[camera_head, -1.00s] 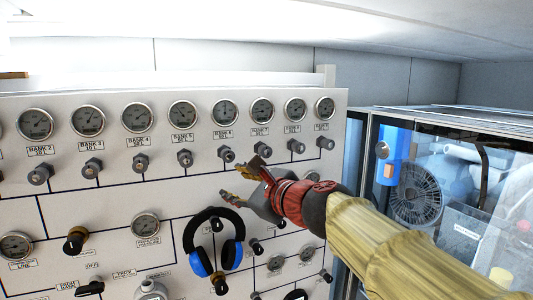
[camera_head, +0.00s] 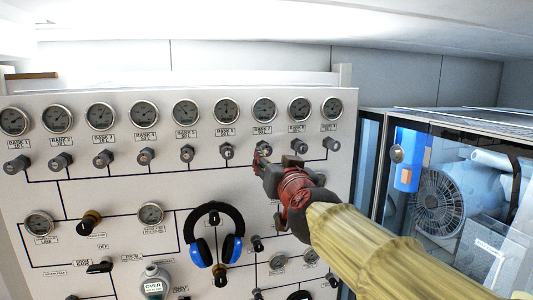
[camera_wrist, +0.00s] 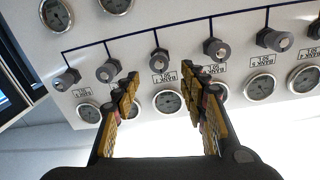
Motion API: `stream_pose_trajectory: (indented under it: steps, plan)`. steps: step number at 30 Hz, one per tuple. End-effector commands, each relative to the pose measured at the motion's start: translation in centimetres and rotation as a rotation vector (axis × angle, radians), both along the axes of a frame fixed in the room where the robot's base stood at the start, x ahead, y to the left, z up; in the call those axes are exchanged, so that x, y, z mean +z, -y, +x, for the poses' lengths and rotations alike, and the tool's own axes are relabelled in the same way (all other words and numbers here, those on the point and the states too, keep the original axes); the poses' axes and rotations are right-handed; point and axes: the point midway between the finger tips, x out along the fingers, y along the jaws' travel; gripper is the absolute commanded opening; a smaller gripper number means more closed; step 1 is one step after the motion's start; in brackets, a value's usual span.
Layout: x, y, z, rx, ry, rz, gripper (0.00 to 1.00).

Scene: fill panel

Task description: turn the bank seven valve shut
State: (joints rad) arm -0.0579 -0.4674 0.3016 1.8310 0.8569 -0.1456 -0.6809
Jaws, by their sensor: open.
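The bank seven valve (camera_head: 261,149) is a small grey knob on the white panel, below the BANK 7 gauge (camera_head: 264,109). In the head view my gripper (camera_head: 274,161) is just in front of and below it, partly covering that area. The wrist view is upside down; there the bank seven valve (camera_wrist: 158,62) lies between and just beyond the two fingertips of my gripper (camera_wrist: 160,78). The fingers are open with nothing between them, and they look apart from the knob.
The bank six valve (camera_head: 227,151) and bank eight valve (camera_head: 297,146) are close on either side. Blue and black headphones (camera_head: 214,236) hang below left of my gripper. A glass-fronted cabinet with a fan (camera_head: 438,203) stands to the right.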

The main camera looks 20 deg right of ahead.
Motion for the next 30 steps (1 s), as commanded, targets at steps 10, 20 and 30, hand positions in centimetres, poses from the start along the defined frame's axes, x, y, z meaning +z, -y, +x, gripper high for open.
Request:
stream_pose_trajectory:
  steps: [10, 20, 30]
  plan:
    - [-0.2, 0.2, 4.7, 0.000, -0.001, -0.002, 0.43]
    - [-0.1, 0.4, 7.5, 0.000, -0.002, 0.000, 0.43]
    - [0.0, 0.4, 7.6, 0.000, -0.001, 0.000, 0.38]
